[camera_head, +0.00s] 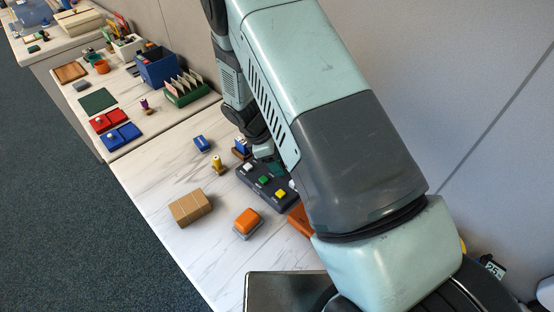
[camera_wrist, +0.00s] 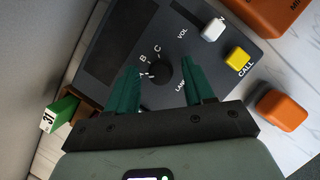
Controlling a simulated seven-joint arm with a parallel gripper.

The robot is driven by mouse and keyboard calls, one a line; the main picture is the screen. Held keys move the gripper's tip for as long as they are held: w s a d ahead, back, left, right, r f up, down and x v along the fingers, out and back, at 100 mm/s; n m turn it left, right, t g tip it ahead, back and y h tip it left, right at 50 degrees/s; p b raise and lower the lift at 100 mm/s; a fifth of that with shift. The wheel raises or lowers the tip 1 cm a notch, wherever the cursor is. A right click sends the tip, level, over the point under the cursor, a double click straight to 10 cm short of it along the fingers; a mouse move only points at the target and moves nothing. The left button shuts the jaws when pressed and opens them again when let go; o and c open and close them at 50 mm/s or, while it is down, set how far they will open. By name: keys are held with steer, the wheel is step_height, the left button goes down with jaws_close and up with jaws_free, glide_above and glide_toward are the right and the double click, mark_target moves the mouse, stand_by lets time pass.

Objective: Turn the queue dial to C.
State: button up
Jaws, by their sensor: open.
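The black round queue dial (camera_wrist: 161,73) sits on the dark console in the wrist view. White letters B and C show beside it, with small marks along its left edge. I cannot tell which letter it points at. My gripper (camera_wrist: 160,63) is open, with one dark green finger on each side of the dial. The fingers look apart from the dial, but their height above it is unclear. The console (camera_head: 250,178) stands on the white table in the head view, partly hidden by my arm. The dial and my fingertips are not clearly visible there.
On the console are a white knob (camera_wrist: 213,29) by VOL and a yellow CALL button (camera_wrist: 237,58). A green block marked 31 (camera_wrist: 62,112) and an orange block (camera_wrist: 281,110) lie close by. A brown box (camera_head: 191,208) and an orange-topped block (camera_head: 247,221) stand left of my arm.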

jaws_close()
steer(key=shift+m, duration=0.4)
steer(key=m, duration=0.1)
steer(key=m+g, duration=0.1)
steer(key=m, duration=0.1)
steer(key=shift+w+m+g, duration=0.2)
steer(key=shift+m+g, duration=0.1)
steer(key=m, duration=0.2)
steer(key=m+g+y, duration=0.1)
steer(key=m, duration=0.1)
steer(key=shift+w+d+m+g, duration=0.1)
steer(key=shift+m+g, duration=0.2)
steer(key=m+y, duration=0.1)
steer(key=m, duration=0.3)
steer(key=shift+d+g+y, duration=0.1)
steer(key=shift+g+y, duration=0.3)
steer(key=shift+m+y, duration=0.7)
steer(key=shift+m, duration=1.4)
